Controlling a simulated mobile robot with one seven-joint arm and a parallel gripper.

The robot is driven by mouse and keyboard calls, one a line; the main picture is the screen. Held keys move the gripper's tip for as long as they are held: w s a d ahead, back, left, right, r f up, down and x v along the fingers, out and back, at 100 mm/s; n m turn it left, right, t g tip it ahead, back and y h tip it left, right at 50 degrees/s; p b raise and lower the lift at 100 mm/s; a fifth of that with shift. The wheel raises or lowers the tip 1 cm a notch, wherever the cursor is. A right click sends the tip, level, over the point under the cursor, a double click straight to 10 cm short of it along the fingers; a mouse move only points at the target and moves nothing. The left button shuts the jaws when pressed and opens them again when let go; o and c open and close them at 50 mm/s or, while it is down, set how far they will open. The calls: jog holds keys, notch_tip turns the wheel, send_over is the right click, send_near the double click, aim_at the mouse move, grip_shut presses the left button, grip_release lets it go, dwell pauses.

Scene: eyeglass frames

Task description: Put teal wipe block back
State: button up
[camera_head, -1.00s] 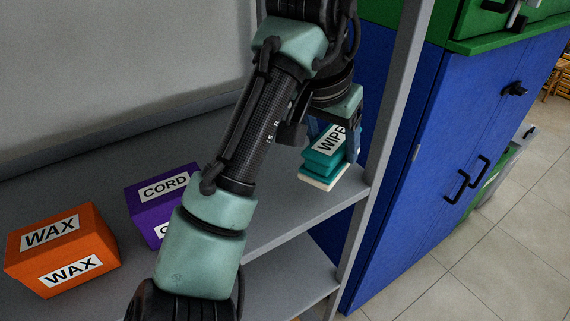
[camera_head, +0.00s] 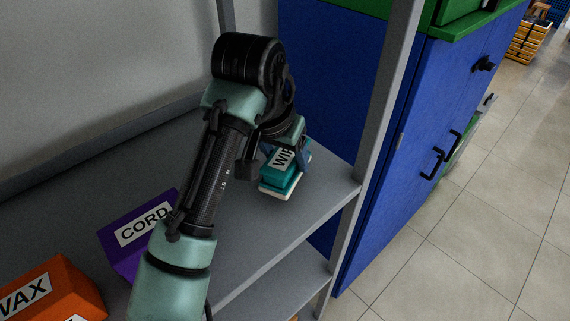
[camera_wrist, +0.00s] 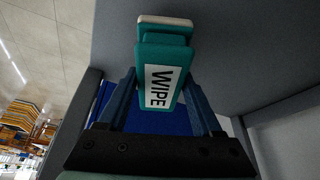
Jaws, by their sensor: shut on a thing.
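The teal wipe block (camera_head: 283,178) has a white label reading WIPE and a pale base layer. My gripper (camera_head: 285,148) is shut on it, over the right part of the grey shelf (camera_head: 240,235). In the wrist view the wipe block (camera_wrist: 163,65) sits between the two blue fingers of my gripper (camera_wrist: 160,100), label facing the camera. Whether its base touches the shelf or hangs just above it, I cannot tell. Part of the block's upper side is hidden by my gripper in the head view.
A purple CORD box (camera_head: 125,250) and an orange WAX box (camera_head: 55,290) stand on the shelf to the left. A grey post (camera_head: 375,110) rises at the shelf's right edge, with a blue cabinet (camera_head: 440,110) beyond. The shelf behind the block is clear.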

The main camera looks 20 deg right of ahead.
aim_at(283, 163)
jog(key=shift+f, duration=1.45)
jog(key=shift+f, duration=0.1)
jog(key=o, duration=1.3)
jog(key=b+v, duration=0.1)
jog(key=v, duration=1)
jog(key=shift+w, duration=0.15)
jog(key=shift+s+a+r, duration=0.1)
jog(key=shift+s+r, duration=0.15)
jog(key=shift+r, duration=0.4)
